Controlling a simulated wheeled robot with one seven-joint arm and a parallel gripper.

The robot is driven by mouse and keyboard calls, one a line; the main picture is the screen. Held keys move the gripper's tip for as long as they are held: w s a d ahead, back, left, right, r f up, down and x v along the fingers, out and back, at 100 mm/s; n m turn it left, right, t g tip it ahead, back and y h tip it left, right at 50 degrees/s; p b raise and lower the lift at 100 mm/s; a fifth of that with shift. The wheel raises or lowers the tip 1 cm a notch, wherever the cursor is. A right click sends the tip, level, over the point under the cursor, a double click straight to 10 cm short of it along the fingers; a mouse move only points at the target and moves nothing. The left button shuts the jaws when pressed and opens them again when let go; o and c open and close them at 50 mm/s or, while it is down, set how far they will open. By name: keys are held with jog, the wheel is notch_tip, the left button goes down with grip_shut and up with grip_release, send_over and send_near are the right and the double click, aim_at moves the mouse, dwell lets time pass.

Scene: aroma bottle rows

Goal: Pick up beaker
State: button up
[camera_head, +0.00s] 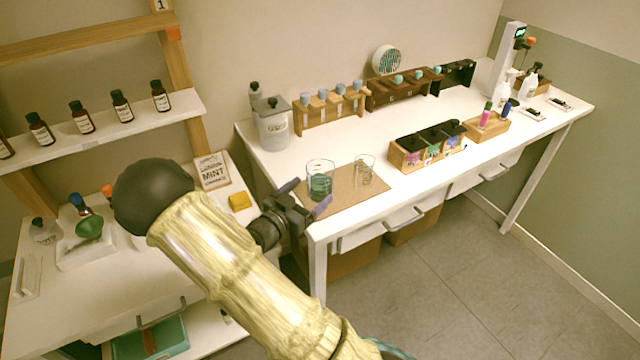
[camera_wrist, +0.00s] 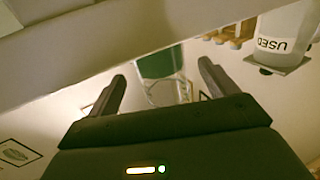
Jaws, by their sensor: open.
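A clear glass beaker (camera_head: 319,186) with blue-green liquid stands upright on a brown mat (camera_head: 345,200) at the near left of the long white table. A second clear glass vessel (camera_head: 365,168) stands to its right on the mat, without coloured liquid. My gripper (camera_head: 306,197) is open and empty, just left of the beaker and close to it in the picture. In the wrist view, the green-filled beaker (camera_wrist: 157,62) shows between and beyond the two fingertips (camera_wrist: 162,75). No contact shows. Part of the beaker's outline is faint there.
A grey canister (camera_head: 271,128) stands behind the beaker; its "USED" label shows in the wrist view (camera_wrist: 283,38). A wooden bottle rack (camera_head: 330,112) is at the back. A box with compartments (camera_head: 408,158) stands right of the mat. A shelf with brown bottles (camera_head: 100,133) is left.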

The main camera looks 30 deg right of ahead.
jog(key=p+x, duration=0.1)
jog(key=x, duration=0.4)
dwell(0.4)
jog(key=c, duration=1.2)
jog(key=shift+c, duration=0.2)
jog(key=shift+r, duration=0.1)
notch_tip(320, 180, up, 10)
